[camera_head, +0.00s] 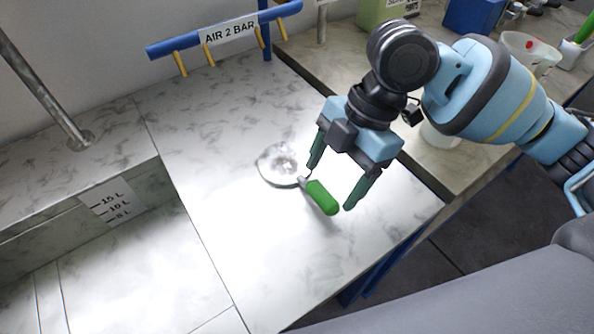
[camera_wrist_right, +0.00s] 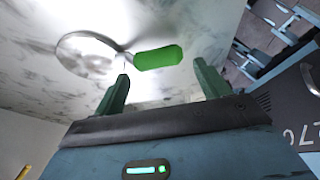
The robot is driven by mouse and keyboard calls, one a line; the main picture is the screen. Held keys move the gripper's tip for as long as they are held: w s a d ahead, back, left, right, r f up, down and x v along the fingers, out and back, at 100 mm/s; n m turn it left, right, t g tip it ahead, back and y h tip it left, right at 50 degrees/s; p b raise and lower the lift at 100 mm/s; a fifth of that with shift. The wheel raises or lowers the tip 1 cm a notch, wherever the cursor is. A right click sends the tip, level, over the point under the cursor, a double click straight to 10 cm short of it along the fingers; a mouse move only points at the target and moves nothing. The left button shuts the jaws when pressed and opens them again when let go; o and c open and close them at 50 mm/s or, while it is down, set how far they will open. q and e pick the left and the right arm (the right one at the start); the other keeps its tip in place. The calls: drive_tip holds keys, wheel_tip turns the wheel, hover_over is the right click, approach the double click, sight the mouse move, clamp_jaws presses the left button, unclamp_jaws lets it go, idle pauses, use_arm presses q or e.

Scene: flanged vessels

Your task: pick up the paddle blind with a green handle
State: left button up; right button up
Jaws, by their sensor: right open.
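The paddle blind (camera_head: 280,168) is a round, shiny metal disc with a green handle (camera_head: 323,198), lying on the white marble-patterned table. Its handle points to the lower right in the head view. My right gripper (camera_head: 330,187) is open, with its two dark green fingers on either side of the handle as seen in the head view. In the right wrist view the handle (camera_wrist_right: 158,57) and the disc (camera_wrist_right: 85,55) lie beyond the fingertips, and the fingers do not touch the handle there. My left gripper is not in view.
A blue rail labelled AIR 2 BAR (camera_head: 228,32) with yellow hooks stands at the back. A grey pipe (camera_head: 45,85) and a block with litre marks (camera_head: 112,203) are at the left. A beige counter with a green box (camera_head: 385,12) and a white bowl (camera_head: 530,52) lies at the right.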

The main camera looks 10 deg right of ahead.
sight(323, 192)
drive_tip(key=x, duration=0.5)
drive_tip(key=shift+w, duration=0.15)
drive_tip(key=shift+c, duration=0.3)
drive_tip(key=shift+r, duration=0.1)
drive_tip(key=c, duration=1.1)
drive_tip(key=shift+c, duration=0.2)
